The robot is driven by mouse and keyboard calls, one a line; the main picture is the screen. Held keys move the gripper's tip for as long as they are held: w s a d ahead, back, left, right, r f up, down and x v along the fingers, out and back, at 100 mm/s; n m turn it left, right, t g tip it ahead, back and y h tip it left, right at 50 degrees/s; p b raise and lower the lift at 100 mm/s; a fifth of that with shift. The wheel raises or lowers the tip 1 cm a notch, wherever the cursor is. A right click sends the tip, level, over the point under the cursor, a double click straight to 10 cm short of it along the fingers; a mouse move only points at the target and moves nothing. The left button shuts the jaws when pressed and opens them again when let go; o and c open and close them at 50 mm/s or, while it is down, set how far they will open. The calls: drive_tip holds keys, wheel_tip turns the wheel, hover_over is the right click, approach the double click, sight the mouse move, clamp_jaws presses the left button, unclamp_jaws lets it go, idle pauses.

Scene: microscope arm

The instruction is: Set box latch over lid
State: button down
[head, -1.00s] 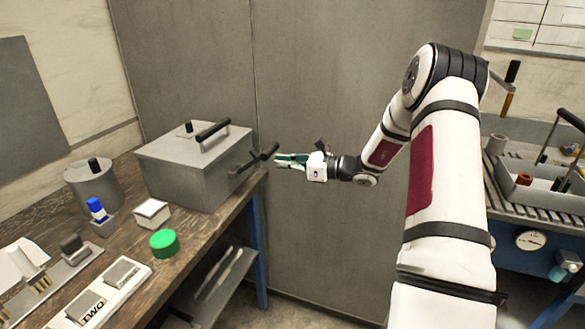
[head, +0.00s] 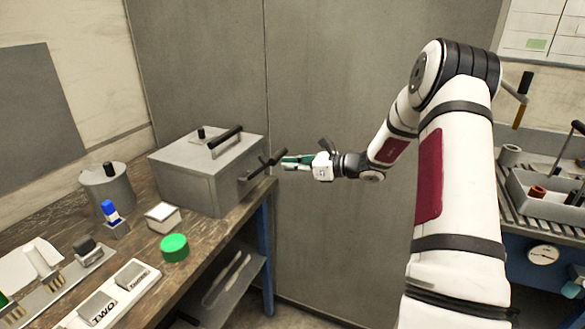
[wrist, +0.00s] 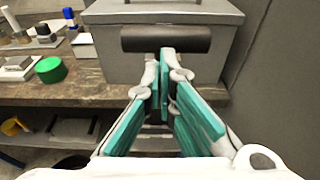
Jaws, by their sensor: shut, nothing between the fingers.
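The grey metal box (head: 205,185) stands at the far end of the wooden bench. Its lid (head: 187,152) lies flat on top, with a black handle and a small black knob. The latch (head: 268,162), a lever with a black crossbar, sticks out from the box's right side. In the wrist view the black crossbar (wrist: 165,39) lies across the front of the box, just beyond my fingertips. My gripper (head: 284,160), with green finger pads, is shut and empty beside the crossbar. I cannot tell whether the fingertips touch it.
On the bench near the box are a grey canister (head: 107,187), a small white-topped box (head: 163,217), a green round lid (head: 174,248) and a blue-topped item (head: 110,212). A grey panel stands behind. Right of the box is free room.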

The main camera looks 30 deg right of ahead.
drive_tip(key=w+a+r+g, duration=0.1)
drive_tip(key=r, duration=0.1)
drive_tip(key=w+a+r+g+h, duration=0.1)
drive_tip(key=w+a+r+g+h+p, duration=0.1)
drive_tip(key=r, duration=0.1)
drive_tip(key=shift+w+r, duration=0.3)
drive_tip(key=shift+w, duration=0.05)
drive_tip(key=w+a, duration=0.1)
drive_tip(key=w+a+r+g+h+b, duration=0.1)
drive_tip(key=w, duration=0.1)
drive_tip(key=w+a+r+g, duration=0.1)
drive_tip(key=shift+w+r+h+b, duration=0.2)
drive_tip(key=shift+r+h+b, duration=0.05)
drive_tip(key=shift+h+b, duration=0.15)
drive_tip(key=shift+w+a+r, duration=0.25)
drive_tip(key=shift+w+a, duration=0.15)
drive_tip(key=shift+w, duration=0.2)
drive_tip(key=shift+s, duration=0.1)
drive_tip(key=shift+s+d+r, duration=0.15)
drive_tip(key=shift+s+d, duration=0.1)
drive_tip(key=shift+s, duration=0.05)
drive_tip(key=v, duration=1.2)
drive_tip(key=shift+r, duration=0.2)
